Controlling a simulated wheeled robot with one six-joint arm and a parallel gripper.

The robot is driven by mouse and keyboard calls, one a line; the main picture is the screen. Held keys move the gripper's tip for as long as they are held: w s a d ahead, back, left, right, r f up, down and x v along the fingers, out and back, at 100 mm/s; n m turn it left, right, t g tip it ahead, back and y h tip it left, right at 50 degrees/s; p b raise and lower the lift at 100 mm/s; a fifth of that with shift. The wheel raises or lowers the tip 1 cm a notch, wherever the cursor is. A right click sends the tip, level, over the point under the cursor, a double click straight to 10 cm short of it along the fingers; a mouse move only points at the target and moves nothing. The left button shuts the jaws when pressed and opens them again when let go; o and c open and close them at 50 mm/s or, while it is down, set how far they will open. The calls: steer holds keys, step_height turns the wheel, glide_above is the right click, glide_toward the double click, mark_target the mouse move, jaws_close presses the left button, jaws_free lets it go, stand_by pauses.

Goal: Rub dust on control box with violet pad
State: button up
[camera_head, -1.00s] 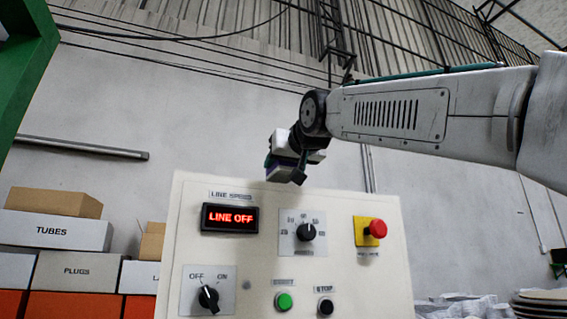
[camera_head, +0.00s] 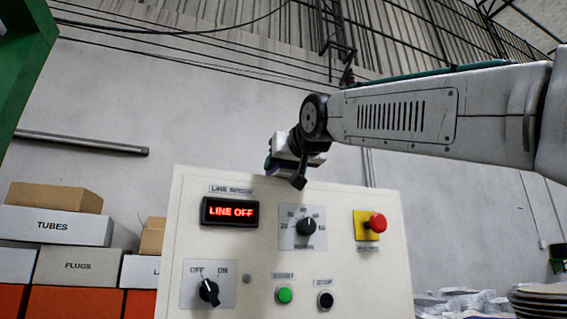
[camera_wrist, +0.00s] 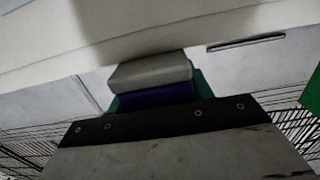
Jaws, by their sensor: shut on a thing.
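The control box (camera_head: 256,262) is a cream panel with a red LINE OFF display (camera_head: 230,212), knobs and buttons. My gripper (camera_head: 284,170) is at its top edge, left of the middle, shut on the violet pad. Only a little of the violet pad (camera_head: 268,167) shows in the head view. In the wrist view the violet pad (camera_wrist: 155,97) is a dark violet band below a pale grey block, close to a cream surface across the top. I cannot tell whether the pad touches the box. I cannot make out dust on the panel's front.
A yellow-backed red stop button (camera_head: 374,224), a speed dial (camera_head: 305,226) and an OFF/ON switch (camera_head: 208,291) stick out from the panel. Cardboard boxes (camera_head: 56,226) are stacked at the left. The space above the panel's right part is taken by my arm.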

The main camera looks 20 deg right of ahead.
steer(key=shift+w+f, duration=0.15)
steer(key=shift+w, duration=4.2)
steer(key=shift+a+r, duration=0.25)
steer(key=shift+a, duration=0.8)
steer(key=shift+s+a+f, duration=0.2)
steer(key=shift+s, duration=0.05)
steer(key=shift+s+d, duration=0.15)
steer(key=shift+s, duration=1.05)
